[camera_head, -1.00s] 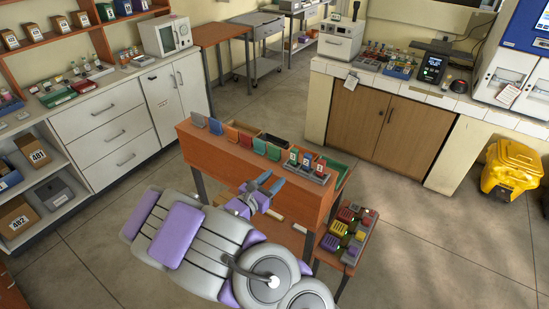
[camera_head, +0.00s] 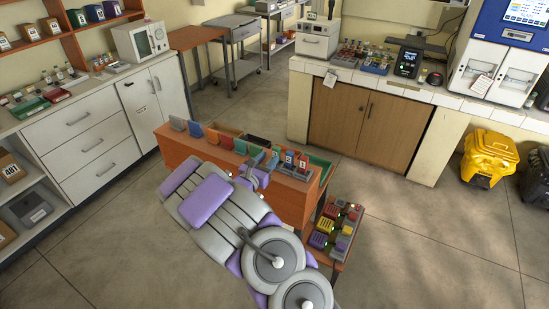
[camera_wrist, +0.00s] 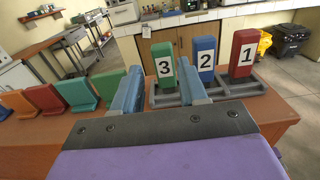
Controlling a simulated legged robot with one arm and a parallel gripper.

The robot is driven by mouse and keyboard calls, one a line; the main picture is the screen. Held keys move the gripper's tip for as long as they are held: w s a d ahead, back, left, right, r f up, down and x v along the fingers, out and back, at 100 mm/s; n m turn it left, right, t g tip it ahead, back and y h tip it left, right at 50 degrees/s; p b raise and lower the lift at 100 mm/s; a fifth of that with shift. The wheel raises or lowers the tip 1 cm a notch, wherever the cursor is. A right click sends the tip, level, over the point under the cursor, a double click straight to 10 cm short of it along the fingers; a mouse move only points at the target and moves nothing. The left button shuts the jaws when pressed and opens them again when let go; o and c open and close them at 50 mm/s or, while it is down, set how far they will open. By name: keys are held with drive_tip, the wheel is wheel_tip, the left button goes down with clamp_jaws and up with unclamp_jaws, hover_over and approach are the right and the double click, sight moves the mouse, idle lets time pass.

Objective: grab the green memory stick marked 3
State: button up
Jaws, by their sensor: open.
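The green memory stick marked 3 (camera_wrist: 163,62) stands upright at the left end of a grey rack (camera_wrist: 238,88) in the wrist view. The blue stick marked 2 (camera_wrist: 206,50) and the red stick marked 1 (camera_wrist: 243,55) stand to its right. My gripper (camera_wrist: 157,88) is open and empty, low in front of the rack. Its left finger is left of the green stick and its right finger covers part of the rack right of it. In the head view my gripper (camera_head: 264,166) is close to the rack's left end and partly hides the green stick.
The rack stands on a wooden bench (camera_head: 215,157). Several coloured holders (camera_wrist: 80,95) stand left of my gripper. A low table (camera_head: 338,238) with coloured blocks is at the right. A counter (camera_head: 370,85) is behind, with open floor between.

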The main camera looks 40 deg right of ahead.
sight(276, 147)
drive_tip(key=x, duration=0.2)
drive_tip(key=b+x, duration=0.1)
drive_tip(key=x, duration=0.3)
drive_tip(key=shift+s+f, duration=0.15)
drive_tip(key=shift+f, duration=0.15)
drive_tip(key=shift+r, duration=0.1)
drive_tip(key=c, duration=0.7)
wheel_tip(276, 147, up, 4)
drive_tip(key=shift+f+p, duration=0.2)
drive_tip(key=shift+p, duration=0.25)
drive_tip(key=s+a+p, duration=0.2)
drive_tip(key=s+p, duration=0.1)
drive_tip(key=s, duration=0.4)
drive_tip(key=s+a+r+p, duration=0.1)
drive_tip(key=s+a+p, duration=0.2)
drive_tip(key=s, duration=0.5)
drive_tip(key=shift+a+r, duration=0.2)
drive_tip(key=shift+r, duration=0.05)
